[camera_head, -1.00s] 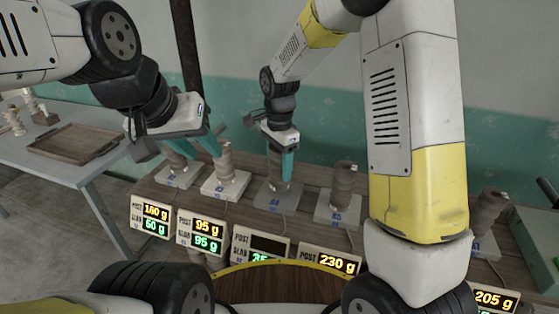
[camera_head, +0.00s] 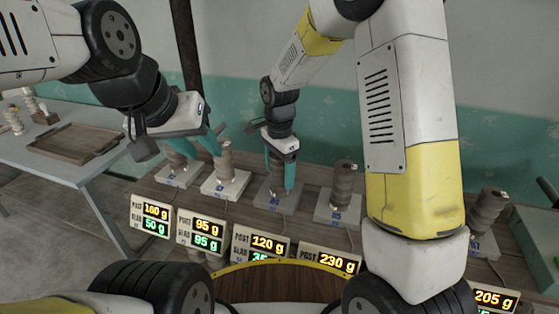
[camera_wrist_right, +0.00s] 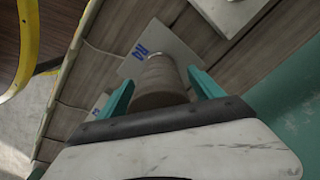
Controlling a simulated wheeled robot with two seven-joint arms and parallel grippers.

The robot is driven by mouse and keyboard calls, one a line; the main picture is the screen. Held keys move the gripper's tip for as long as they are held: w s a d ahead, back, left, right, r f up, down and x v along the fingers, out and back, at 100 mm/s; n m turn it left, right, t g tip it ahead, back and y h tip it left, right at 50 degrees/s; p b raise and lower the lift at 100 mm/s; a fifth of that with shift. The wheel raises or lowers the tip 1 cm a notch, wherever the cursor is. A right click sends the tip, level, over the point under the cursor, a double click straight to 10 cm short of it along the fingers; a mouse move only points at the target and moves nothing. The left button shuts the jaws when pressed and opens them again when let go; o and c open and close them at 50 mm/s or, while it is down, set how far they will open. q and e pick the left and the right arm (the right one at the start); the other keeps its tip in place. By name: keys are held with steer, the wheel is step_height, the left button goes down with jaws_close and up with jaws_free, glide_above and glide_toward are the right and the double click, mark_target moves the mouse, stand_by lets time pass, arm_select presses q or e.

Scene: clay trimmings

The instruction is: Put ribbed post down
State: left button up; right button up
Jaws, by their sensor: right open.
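The ribbed post (camera_wrist_right: 160,80) is a brown-grey column standing on the grey slab marked A4 (camera_wrist_right: 172,42). In the head view the post (camera_head: 277,182) shows only partly behind my right gripper (camera_head: 279,178). That gripper is open, with one teal finger on either side of the post; the right wrist view shows a gap at the right-hand finger. The display in front (camera_head: 262,243) reads post 120 g; its lower slab line is partly hidden. My left gripper (camera_head: 196,148) is open and empty, in the air above the slabs to the left.
Other ribbed posts stand on slabs on both sides: one at left (camera_head: 226,165), one close at right (camera_head: 343,182), and one far right (camera_head: 488,208). Displays line the bench front. A wooden tray (camera_head: 75,152) lies on the side table. A green box (camera_head: 540,235) sits at far right.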

step_height(320, 180, up, 12)
steer(key=shift+r, duration=0.1)
steer(key=s+d+r+n+t+y, duration=0.2)
steer(key=s+d+r+n, duration=0.3)
steer(key=s+d+r, duration=0.3)
steer(key=s+d+n+t, duration=0.4)
steer(key=s+d+n, duration=0.2)
steer(key=s, duration=0.5)
steer(key=shift+s+r+n, duration=0.3)
steer(key=shift+r, duration=0.05)
steer(key=shift+d, duration=0.1)
